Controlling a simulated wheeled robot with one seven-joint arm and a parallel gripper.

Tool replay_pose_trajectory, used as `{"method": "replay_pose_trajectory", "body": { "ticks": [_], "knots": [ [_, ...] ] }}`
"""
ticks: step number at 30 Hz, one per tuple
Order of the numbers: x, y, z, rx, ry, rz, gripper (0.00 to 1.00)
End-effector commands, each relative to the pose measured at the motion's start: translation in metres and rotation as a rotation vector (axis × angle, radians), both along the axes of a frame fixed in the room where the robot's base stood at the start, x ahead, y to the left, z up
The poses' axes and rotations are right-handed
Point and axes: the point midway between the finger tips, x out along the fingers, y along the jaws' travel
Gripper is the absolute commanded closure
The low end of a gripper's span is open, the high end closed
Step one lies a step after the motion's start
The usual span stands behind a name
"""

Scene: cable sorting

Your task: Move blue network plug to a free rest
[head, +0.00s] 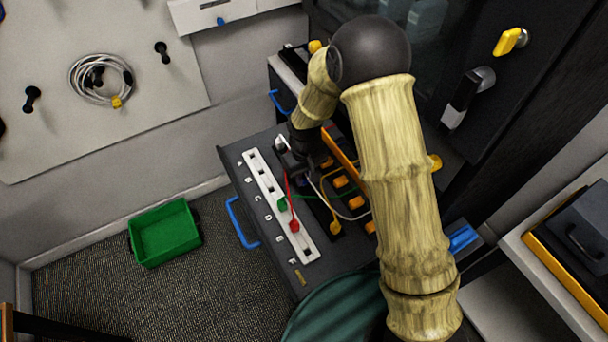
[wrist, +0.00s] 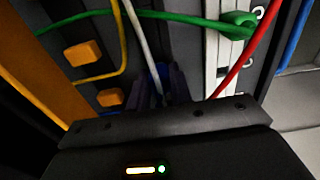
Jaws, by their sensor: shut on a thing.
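My gripper (head: 296,163) is over the left part of the cart top, near the upper end of the white socket strip (head: 277,205). It is shut on the blue network plug, which shows as a dark blue shape (wrist: 155,83) at the jaws in the wrist view. A pale cable (wrist: 132,38) runs up from there. The plug is mostly hidden by the gripper and shadow. Several orange rests (head: 341,181) stand right of the strip; two show in the wrist view, one upper (wrist: 83,53) and one lower (wrist: 110,98).
A green plug (head: 282,204) and a red plug (head: 294,226) are at the strip, with cables crossing the panel. A yellow plug (head: 335,229) lies by the rests. A long orange bar (head: 341,147) borders them. A green bin (head: 165,232) stands on the floor.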

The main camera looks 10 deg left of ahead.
Motion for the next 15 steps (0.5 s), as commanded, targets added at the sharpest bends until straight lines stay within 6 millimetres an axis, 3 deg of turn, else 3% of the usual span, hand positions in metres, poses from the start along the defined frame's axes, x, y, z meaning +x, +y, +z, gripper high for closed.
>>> {"method": "replay_pose_trajectory", "body": {
  "ticks": [15],
  "knots": [
    [-0.0003, -0.0012, -0.0084, 0.000, 0.000, 0.001, 1.00]
  ]
}}
